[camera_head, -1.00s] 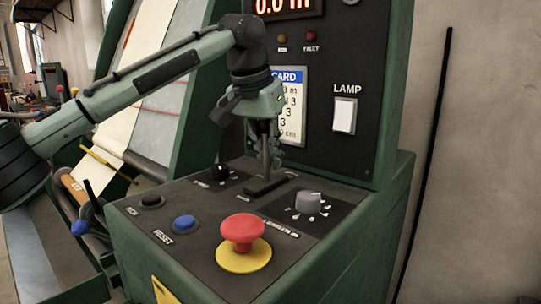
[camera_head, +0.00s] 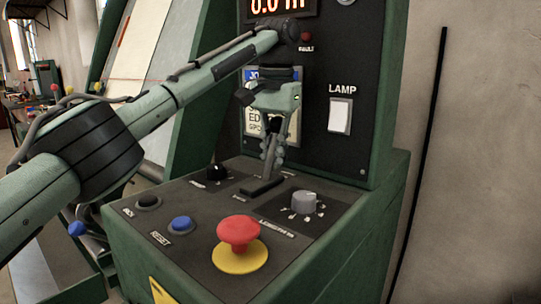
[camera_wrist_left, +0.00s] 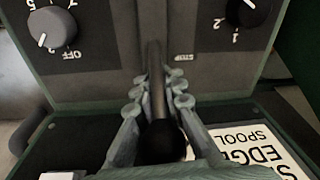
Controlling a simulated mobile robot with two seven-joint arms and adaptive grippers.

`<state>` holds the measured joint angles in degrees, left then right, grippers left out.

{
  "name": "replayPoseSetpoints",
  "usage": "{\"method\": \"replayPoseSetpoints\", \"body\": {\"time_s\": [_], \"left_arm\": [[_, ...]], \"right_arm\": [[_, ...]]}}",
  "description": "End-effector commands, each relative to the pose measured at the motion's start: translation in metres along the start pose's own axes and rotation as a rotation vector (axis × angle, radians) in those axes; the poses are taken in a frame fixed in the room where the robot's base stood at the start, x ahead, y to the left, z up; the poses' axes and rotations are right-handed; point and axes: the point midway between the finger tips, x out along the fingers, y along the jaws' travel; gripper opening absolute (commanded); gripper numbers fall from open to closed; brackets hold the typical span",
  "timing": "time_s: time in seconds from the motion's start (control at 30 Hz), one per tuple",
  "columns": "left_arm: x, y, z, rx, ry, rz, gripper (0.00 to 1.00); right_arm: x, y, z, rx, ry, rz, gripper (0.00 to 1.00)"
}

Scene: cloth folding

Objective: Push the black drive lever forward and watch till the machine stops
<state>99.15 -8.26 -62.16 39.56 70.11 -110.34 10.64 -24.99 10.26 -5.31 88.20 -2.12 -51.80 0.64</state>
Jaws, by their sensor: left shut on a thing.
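The black drive lever (camera_wrist_left: 158,90) stands up from a dark slot plate (camera_head: 262,188) on the console top. In the wrist view its rod runs between my left gripper's fingers and ends in a round black knob. My left gripper (camera_head: 272,158) is shut around the lever, toward the far part of the slot. In the wrist view the fingers (camera_wrist_left: 156,92) lie on both sides of the rod, and a STOP label shows beside it. The red display (camera_head: 275,5) reads 0.0 m, cut off at the top. My right gripper is out of view.
A red emergency button (camera_head: 238,232) on a yellow base sits at the console front. A blue reset button (camera_head: 181,223), a black button (camera_head: 148,202), a black knob (camera_head: 216,173) and a grey length knob (camera_head: 304,202) surround the slot. A white lamp switch (camera_head: 340,115) is on the upright panel.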

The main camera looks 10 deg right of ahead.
Motion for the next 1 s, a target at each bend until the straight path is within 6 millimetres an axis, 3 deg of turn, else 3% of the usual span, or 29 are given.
{"method": "replayPoseSetpoints", "body": {"time_s": [0.5,0.53,0.7,1.0], "left_arm": [[-0.0012,-0.0011,-0.0017,0.001,-0.041,-0.011,0.00],[-0.0012,-0.0011,-0.0016,0.001,-0.041,-0.011,0.09],[-0.0003,-0.0005,-0.0014,0.002,-0.043,-0.010,0.30],[0.0008,0.0004,-0.0011,0.003,-0.045,-0.008,0.32]], "right_arm": [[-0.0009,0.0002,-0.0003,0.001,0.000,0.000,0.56],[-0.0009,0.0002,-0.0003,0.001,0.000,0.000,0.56],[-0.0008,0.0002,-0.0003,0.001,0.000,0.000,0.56],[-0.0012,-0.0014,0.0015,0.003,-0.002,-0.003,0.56]]}}
